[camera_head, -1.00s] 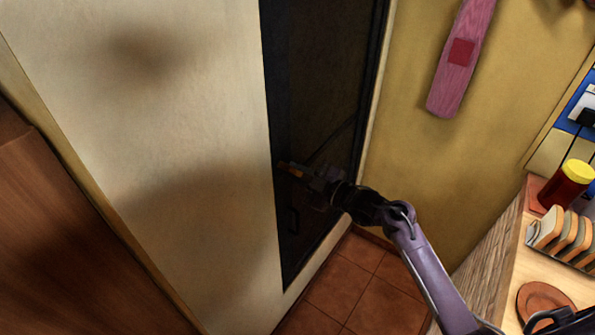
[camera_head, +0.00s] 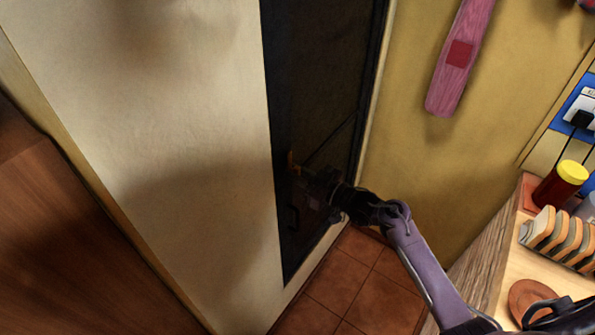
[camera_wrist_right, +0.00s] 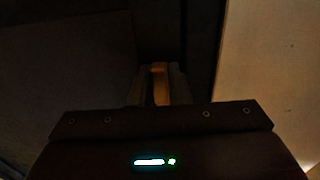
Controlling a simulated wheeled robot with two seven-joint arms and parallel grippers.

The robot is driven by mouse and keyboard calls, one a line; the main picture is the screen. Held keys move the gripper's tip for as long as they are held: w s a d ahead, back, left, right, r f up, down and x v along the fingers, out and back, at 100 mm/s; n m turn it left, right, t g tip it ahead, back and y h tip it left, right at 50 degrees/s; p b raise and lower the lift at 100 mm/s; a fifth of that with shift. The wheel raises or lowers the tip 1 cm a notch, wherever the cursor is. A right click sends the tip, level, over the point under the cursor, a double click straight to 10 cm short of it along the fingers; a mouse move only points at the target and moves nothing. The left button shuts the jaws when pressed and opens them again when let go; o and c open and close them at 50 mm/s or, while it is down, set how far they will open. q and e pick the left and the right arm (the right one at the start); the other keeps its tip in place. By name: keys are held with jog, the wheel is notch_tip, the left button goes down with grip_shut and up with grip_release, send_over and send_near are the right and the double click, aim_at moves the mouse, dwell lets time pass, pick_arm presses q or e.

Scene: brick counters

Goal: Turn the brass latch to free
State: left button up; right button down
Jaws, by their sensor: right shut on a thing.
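The brass latch (camera_head: 291,160) is a small orange-brown piece near the left edge of a dark door (camera_head: 320,90). In the head view it stands close to upright. My right gripper (camera_head: 299,172) reaches it from the right and is shut on it. In the right wrist view the latch (camera_wrist_right: 160,84) shows as a gold strip between the two fingers of my right gripper (camera_wrist_right: 160,88). The fingers hide part of the latch, and the picture there is dark. My left gripper is not in view.
A cream wall (camera_head: 190,130) is left of the door, and a yellow wall (camera_head: 430,170) with a hanging pink board (camera_head: 458,60) is right. A counter (camera_head: 510,270) at the right holds a yellow-lidded jar (camera_head: 560,185) and a toast rack (camera_head: 555,240). Tiled floor (camera_head: 345,285) lies below.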

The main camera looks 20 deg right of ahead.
dwell(0.3)
jog(key=c, duration=1.7)
grip_release()
jog(key=shift+s, duration=0.1)
jog(key=b+v, duration=0.2)
jog(key=v, duration=0.5)
jog(key=shift+s+d, duration=0.2)
jog(key=shift+s, duration=0.05)
